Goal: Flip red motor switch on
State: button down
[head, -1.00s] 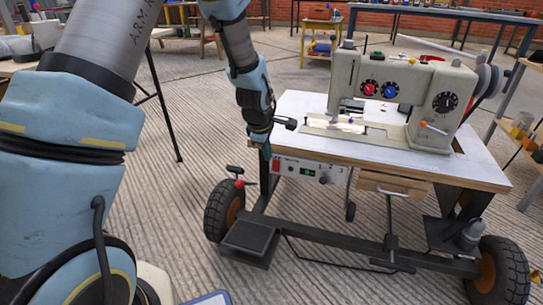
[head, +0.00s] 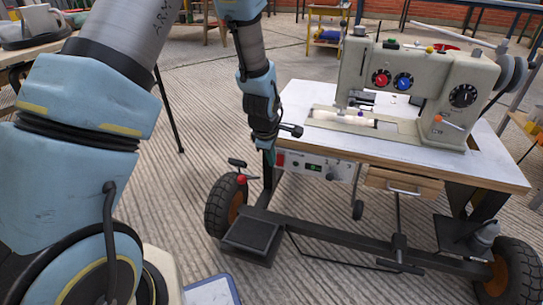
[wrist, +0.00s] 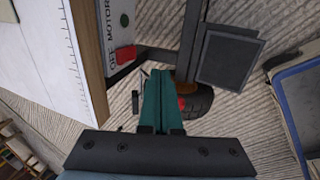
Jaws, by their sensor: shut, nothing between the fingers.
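The red motor switch (head: 281,159) sits at the left end of the pale control panel (head: 316,167) under the front edge of the sewing table. In the wrist view the red switch (wrist: 126,55) shows left of and above my fingertips, beside the lettering "OFF" and "MOTOR". My gripper (head: 267,166) points down at the table's left front corner, just left of the switch. In the wrist view its teal fingers (wrist: 157,74) are closed together and empty, with a small gap to the switch in the picture. I cannot tell the depth of this gap.
A cream sewing machine (head: 420,85) stands on the white tabletop (head: 300,105). Below are a black pedal (head: 252,236), a wheel (head: 225,207) and a lever with a red knob (head: 241,179). A wooden drawer (head: 400,182) hangs right of the panel.

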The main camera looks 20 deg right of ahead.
aim_at(278, 161)
jog(key=shift+w+d+f+b, duration=0.45)
jog(key=shift+w+d+f, duration=0.25)
jog(key=shift+f, duration=0.25)
jog(key=shift+w+d+f+b, duration=0.4)
jog(key=shift+w+d+f, duration=0.25)
jog(key=shift+f, duration=0.35)
jog(key=shift+w+d+f+b, duration=0.5)
jog(key=shift+w+f, duration=0.25)
jog(key=shift+f, duration=0.2)
jog(key=shift+d+f+t+h+b, duration=0.25)
jog(key=shift+f+t+h+b, duration=0.05)
jog(key=shift+b, duration=0.2)
jog(key=shift+w+r, duration=0.15)
jog(key=shift+r, duration=0.1)
jog(key=shift+d+r+p, duration=0.1)
jog(key=shift+r+p, duration=0.7)
jog(key=shift+p, duration=0.05)
jog(key=shift+w, duration=0.1)
